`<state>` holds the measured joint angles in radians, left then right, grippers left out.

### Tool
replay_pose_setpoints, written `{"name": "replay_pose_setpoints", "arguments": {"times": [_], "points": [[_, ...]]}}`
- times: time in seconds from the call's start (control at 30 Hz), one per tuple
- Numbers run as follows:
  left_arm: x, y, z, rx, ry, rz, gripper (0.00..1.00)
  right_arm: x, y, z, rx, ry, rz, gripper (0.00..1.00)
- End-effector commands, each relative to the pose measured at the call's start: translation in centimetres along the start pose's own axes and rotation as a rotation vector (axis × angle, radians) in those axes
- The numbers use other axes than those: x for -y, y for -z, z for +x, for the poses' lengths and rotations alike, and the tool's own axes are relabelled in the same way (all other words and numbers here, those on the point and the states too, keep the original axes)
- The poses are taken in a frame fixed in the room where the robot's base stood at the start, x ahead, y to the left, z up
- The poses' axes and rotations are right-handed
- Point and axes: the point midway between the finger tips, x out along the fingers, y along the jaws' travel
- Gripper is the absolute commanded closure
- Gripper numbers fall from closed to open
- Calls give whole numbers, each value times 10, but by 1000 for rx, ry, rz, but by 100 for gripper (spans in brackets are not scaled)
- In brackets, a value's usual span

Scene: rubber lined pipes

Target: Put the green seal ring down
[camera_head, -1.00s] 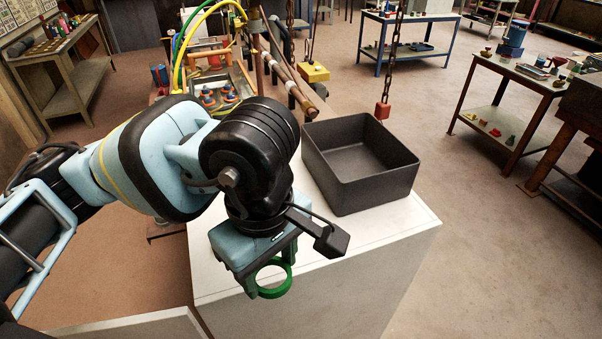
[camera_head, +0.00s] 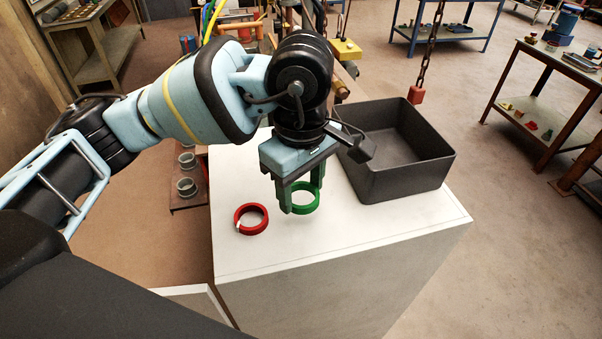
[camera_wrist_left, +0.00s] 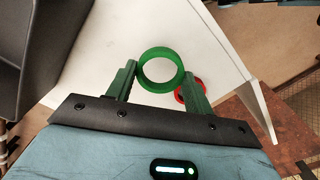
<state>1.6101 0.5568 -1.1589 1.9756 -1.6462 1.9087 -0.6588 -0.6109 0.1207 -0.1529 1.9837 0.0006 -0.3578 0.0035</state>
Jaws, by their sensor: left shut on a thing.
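The green seal ring (camera_head: 306,198) is at my left gripper (camera_head: 301,200), just above or on the white tabletop; I cannot tell whether it touches. The left gripper is shut on it. In the left wrist view the ring (camera_wrist_left: 161,70) sits between the tips of the green fingers (camera_wrist_left: 158,80). A red ring (camera_head: 251,219) lies flat on the white tabletop (camera_head: 330,240), left of the green ring; it shows partly hidden behind a finger in the left wrist view (camera_wrist_left: 202,87). My right gripper is not in view.
A dark open bin (camera_head: 400,185) stands on the white top, right of the gripper, and looks empty. A red block (camera_head: 415,95) hangs on a chain behind it. The front of the white top is clear.

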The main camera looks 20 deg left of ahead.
Motion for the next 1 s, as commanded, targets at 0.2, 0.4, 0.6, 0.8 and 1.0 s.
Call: {"name": "replay_pose_setpoints", "arguments": {"times": [0.2, 0.4, 0.6, 0.8, 1.0], "points": [[-29, 31, 3, -1, -1, -3, 70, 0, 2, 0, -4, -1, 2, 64], [-38, 39, 5, -1, 0, 1, 70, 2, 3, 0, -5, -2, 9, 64], [-40, 42, 5, -1, 0, 0, 70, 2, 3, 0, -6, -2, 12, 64], [-42, 46, 26, -1, 1, 0, 70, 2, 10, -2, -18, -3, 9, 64], [-43, 46, 40, -1, -1, -2, 70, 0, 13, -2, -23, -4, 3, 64]]}}
